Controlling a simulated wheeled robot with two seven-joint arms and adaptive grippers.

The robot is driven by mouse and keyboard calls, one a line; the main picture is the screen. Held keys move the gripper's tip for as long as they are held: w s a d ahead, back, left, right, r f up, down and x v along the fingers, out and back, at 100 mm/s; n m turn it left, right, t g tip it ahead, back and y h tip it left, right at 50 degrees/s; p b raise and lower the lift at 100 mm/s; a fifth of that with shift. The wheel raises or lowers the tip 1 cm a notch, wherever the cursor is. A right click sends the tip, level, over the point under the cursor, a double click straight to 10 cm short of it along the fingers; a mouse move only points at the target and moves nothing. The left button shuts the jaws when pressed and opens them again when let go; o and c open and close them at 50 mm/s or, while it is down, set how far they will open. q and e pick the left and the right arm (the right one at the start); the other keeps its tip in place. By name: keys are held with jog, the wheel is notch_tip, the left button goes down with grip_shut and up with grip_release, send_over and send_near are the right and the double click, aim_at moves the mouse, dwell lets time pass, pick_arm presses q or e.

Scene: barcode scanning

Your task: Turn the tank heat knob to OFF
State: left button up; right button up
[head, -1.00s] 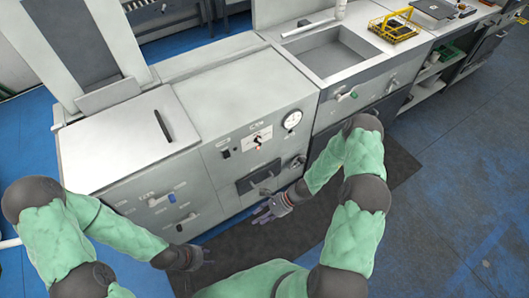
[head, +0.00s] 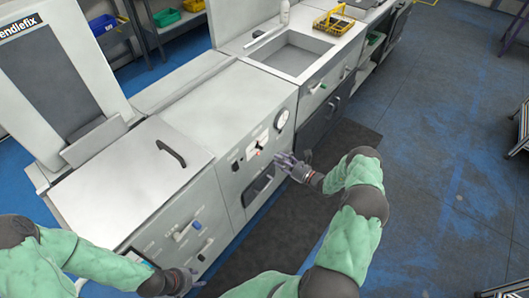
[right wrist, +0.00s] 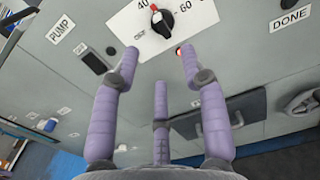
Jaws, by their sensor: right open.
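The heat knob (right wrist: 162,20) is black with a red tip, on a white dial plate (right wrist: 205,14) on the grey machine front. Its red mark points up between the printed 40 and 60 in the right wrist view. In the head view the knob (head: 260,147) is small. My right gripper (right wrist: 160,58) is open and empty, its purple fingers pointing at the panel just below the knob, apart from it. In the head view this gripper (head: 283,161) is just right of the knob. My left gripper (head: 190,280) hangs low by the left cabinet; its fingers are too small to read.
A switch labelled PUMP (right wrist: 92,62) sits left of the dial. A small red light (right wrist: 179,52) is below it and a DONE label (right wrist: 290,18) to the right. A round gauge (head: 281,118) is above right.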

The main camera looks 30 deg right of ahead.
aim_at(262, 148)
jog(key=b+x, duration=0.1)
jog(key=x, duration=0.8)
jog(key=shift+w+a, duration=0.1)
grip_shut()
